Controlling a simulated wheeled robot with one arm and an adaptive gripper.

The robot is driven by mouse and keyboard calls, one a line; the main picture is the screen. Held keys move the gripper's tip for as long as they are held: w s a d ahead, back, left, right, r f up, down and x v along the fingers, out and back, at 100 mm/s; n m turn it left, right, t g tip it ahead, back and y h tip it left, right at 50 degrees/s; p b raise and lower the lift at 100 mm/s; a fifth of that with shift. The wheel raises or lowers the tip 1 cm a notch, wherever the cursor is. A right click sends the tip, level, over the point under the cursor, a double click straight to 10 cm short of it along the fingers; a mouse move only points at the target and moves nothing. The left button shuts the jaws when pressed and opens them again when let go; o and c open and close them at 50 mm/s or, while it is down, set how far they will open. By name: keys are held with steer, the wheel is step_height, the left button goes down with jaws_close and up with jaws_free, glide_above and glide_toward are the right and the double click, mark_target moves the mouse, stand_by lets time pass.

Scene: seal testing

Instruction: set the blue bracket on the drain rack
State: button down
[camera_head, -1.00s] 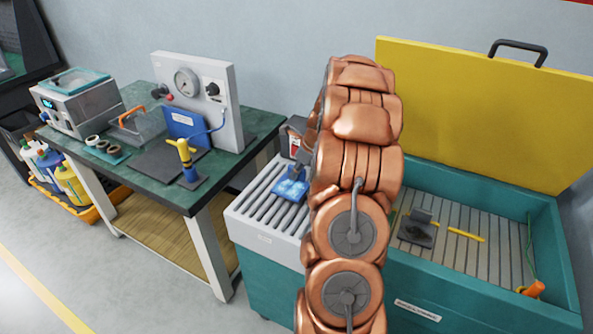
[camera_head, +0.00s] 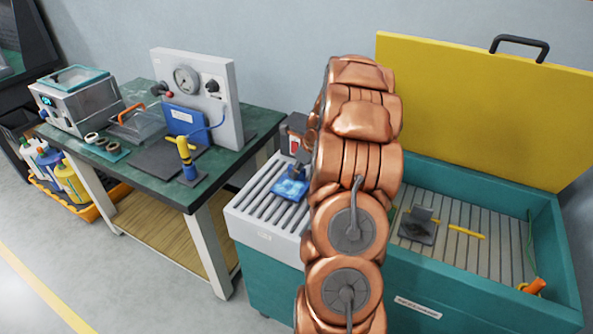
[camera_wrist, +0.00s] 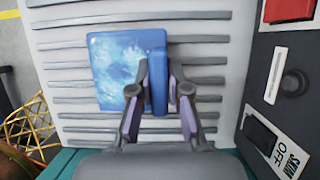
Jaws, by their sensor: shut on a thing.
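The blue bracket (camera_head: 289,189) is at the white slatted drain rack (camera_head: 268,180), just left of my copper arm in the head view. In the wrist view the bracket (camera_wrist: 117,66) shows a flat, shiny plate and an upright flange at its right side. My gripper (camera_wrist: 159,80) is shut on that flange, one finger on each side. The plate lies level over the dark slats of the rack (camera_wrist: 70,30). I cannot tell whether its underside touches them. In the head view my arm hides most of my gripper.
A teal wash tank (camera_head: 470,260) with a raised yellow lid (camera_head: 480,110) is to the right, holding a grey bracket (camera_head: 418,226). A green bench (camera_head: 150,178) with a gauge panel stands left. A switch panel (camera_wrist: 275,110) borders the rack. The rack's left slats are bare.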

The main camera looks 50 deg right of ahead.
steer(key=shift+f, duration=0.55)
stand_by(0.5)
steer(key=c, duration=1.1)
jaws_free()
steer(key=shift+o, duration=0.2)
steer(key=shift+r+p, duration=2.6)
steer(key=shift+r, duration=0.4)
steer(key=shift+a, duration=0.1)
